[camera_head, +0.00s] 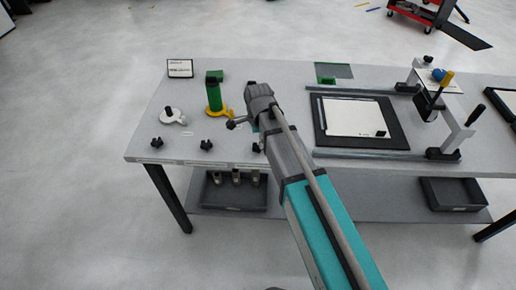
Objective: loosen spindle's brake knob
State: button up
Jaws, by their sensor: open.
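A green roll (213,92) stands upright on a yellow spindle base (219,112) at the table's left half. To its left is a white spindle base (173,118) with a short dark post and no roll. Black star-shaped knobs (157,142) line the front edge, with another knob (206,145) below the yellow base and a third (257,147) partly behind my arm. Which one is the brake knob I cannot tell. My gripper (237,122) is open, mostly hidden by my wrist, right of the yellow base. No contact with any knob is visible.
A small sign (180,68) stands at the back left. Right of my arm, a dark board with a white sheet (356,117) lies between rails, beside a gantry (452,125) with a yellow-topped handle. Grey bins (233,192) sit on the lower shelf.

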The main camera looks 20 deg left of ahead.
aim_at(258, 146)
jog(key=shift+f+b, duration=1.45)
jog(key=shift+f, duration=0.3)
jog(key=c, duration=1.1)
jog(key=shift+c, duration=0.2)
